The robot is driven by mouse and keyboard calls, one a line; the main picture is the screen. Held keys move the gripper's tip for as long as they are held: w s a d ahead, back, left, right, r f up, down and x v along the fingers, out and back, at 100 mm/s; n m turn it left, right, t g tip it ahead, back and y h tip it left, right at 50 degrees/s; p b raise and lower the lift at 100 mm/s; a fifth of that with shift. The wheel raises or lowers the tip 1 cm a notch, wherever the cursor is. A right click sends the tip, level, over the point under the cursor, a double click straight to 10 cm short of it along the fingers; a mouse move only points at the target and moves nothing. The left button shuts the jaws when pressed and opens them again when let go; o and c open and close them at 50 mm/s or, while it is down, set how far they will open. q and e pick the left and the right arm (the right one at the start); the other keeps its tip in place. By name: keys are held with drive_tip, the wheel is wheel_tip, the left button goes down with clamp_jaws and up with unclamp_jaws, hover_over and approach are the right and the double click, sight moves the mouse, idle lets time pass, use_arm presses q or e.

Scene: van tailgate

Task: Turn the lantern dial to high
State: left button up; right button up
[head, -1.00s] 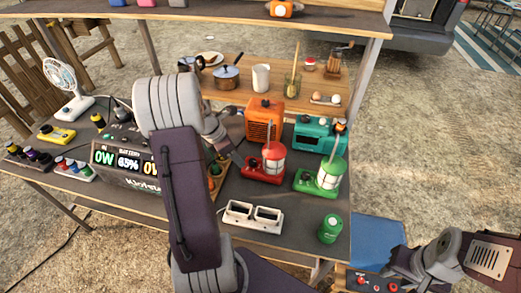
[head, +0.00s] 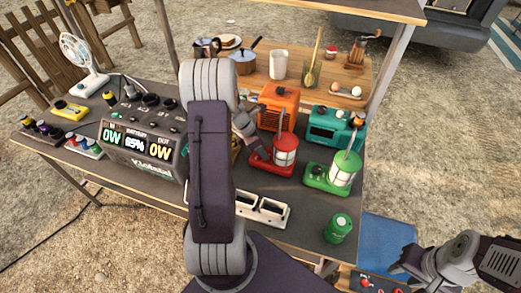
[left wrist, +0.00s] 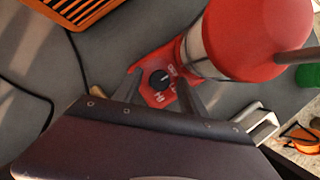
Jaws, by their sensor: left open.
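The red lantern (head: 285,151) stands on the dark table. In the left wrist view its red top (left wrist: 258,35) fills the upper right, with its red base at lower left. On that base is a small black dial (left wrist: 159,78) with a light pointer mark and white lettering too small to read. My left gripper (left wrist: 158,92) is open, its two fingers on either side of the dial in the picture; I cannot tell if they touch it. In the head view my left arm mostly hides that gripper. My right gripper (head: 405,268) is at lower right, away from the lanterns; its jaw opening is unclear.
A green lantern (head: 343,170) and green canister (head: 338,229) stand to the right. An orange heater (head: 279,106) and teal radio-like box (head: 330,128) are behind. A white two-slot holder (head: 270,212) lies in front. A power station (head: 142,150) is left.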

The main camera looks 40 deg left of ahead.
use_arm(q)
clamp_jaws()
